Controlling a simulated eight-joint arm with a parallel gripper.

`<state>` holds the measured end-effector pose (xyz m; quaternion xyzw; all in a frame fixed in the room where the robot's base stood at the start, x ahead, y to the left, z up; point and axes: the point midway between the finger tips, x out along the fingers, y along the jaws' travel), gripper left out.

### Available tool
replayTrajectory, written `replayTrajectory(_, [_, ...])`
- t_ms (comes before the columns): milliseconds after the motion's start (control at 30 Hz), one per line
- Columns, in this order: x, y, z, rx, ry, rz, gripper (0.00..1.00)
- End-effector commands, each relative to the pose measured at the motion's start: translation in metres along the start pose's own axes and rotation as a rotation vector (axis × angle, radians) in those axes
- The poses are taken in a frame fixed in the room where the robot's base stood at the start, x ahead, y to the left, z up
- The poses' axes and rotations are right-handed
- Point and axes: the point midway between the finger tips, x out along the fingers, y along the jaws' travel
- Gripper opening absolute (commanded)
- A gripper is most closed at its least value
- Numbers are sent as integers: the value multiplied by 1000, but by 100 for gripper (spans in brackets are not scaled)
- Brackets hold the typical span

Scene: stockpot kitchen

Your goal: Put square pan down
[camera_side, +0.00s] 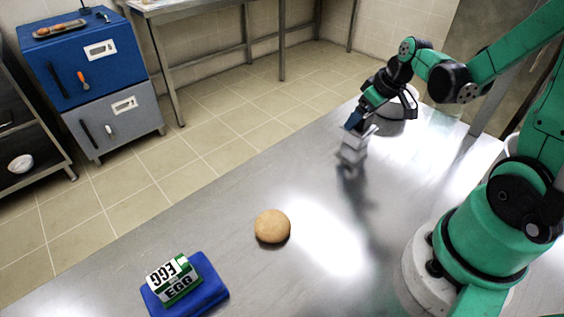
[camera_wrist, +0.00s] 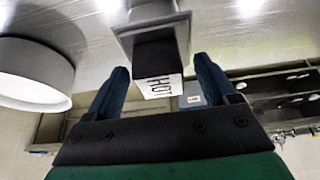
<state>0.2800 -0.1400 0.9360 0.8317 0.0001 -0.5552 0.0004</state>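The square pan (camera_side: 353,150) is a small grey metal piece at the back of the steel table in the side view. In the wrist view the pan (camera_wrist: 128,40) shows its grey flared body and a dark block-like part with a white face marked HOT (camera_wrist: 160,88). My gripper (camera_side: 356,126) reaches down to it from the upper right.
A round pale pot (camera_wrist: 30,75) stands close by on the left in the wrist view; in the side view the pot (camera_side: 403,104) is behind my wrist. A bun (camera_side: 272,226) and an egg box (camera_side: 175,277) on a blue block (camera_side: 212,290) lie nearer. The table between is clear.

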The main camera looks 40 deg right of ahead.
Motion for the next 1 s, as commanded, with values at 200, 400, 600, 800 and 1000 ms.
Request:
replayTrajectory(200, [-2,0,-1,0,0,0,79])
replayTrajectory(400, [-19,0,-1,1,0,0,79])
replayTrajectory(600, [-47,0,-1,2,0,0,79])
replayTrajectory(800, [-77,0,-1,2,0,1,79])
replayTrajectory(1000, [-104,0,-1,2,-1,1,79])
